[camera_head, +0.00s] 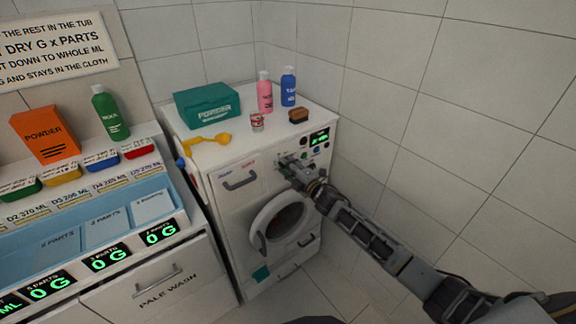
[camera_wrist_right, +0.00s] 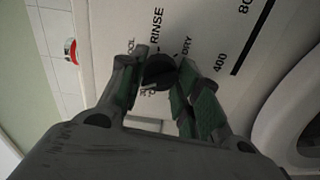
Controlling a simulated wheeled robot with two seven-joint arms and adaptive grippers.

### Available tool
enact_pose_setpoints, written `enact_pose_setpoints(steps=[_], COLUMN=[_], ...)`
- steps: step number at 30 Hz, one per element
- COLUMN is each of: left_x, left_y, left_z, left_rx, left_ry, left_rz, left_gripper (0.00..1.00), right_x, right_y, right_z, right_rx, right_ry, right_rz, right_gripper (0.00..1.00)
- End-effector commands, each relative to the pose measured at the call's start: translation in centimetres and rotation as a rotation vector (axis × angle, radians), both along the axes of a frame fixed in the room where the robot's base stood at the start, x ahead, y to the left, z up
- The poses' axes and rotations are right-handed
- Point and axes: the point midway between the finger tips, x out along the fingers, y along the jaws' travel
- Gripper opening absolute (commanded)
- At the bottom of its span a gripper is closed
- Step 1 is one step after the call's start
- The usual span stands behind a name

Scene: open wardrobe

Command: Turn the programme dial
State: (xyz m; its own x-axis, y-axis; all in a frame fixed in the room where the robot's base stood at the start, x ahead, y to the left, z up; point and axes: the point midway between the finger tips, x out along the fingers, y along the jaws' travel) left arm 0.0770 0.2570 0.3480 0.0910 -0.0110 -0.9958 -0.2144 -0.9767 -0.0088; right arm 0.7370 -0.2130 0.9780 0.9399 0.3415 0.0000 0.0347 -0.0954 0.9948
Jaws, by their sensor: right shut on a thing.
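The programme dial (camera_wrist_right: 158,72) is a dark round knob on the washing machine's white front panel, with printed words such as RINSE and DRY around it in the right wrist view. My right gripper (camera_wrist_right: 160,84) is shut on the dial, one finger on each side. In the head view my right gripper (camera_head: 286,162) is at the upper front panel of the washing machine (camera_head: 222,203), and it hides the dial there. The dial's exact pointer setting cannot be made out. My left gripper is not in view.
On the machine's top stand a teal powder box (camera_head: 207,105), a pink bottle (camera_head: 265,92), a blue bottle (camera_head: 288,87), a small can (camera_head: 257,122), a brown brush (camera_head: 298,116) and a yellow scoop (camera_head: 208,138). A drawer handle (camera_head: 240,183) and round door (camera_head: 266,241) are nearby.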

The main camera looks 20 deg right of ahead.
Motion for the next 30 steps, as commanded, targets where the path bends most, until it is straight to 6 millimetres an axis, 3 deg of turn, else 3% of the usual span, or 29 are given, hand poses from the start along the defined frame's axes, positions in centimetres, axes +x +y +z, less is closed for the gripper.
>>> enact_pose_setpoints(steps=[19,20,24,30], left_x=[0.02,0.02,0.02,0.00], left_y=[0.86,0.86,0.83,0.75], left_z=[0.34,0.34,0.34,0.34], left_rx=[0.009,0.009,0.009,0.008], left_ry=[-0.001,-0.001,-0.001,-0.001], left_rz=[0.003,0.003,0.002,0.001], left_gripper=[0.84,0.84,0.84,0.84], right_x=[0.02,0.02,0.01,0.02], right_y=[-0.08,-0.08,-0.07,-0.04], right_z=[-0.04,-0.04,-0.04,-0.02], right_rx=[0.070,0.070,0.069,0.069], right_ry=[0.025,0.025,0.025,0.025], right_rz=[-0.001,-0.001,-0.001,-0.001], right_gripper=[0.09,0.35,0.53,0.56])
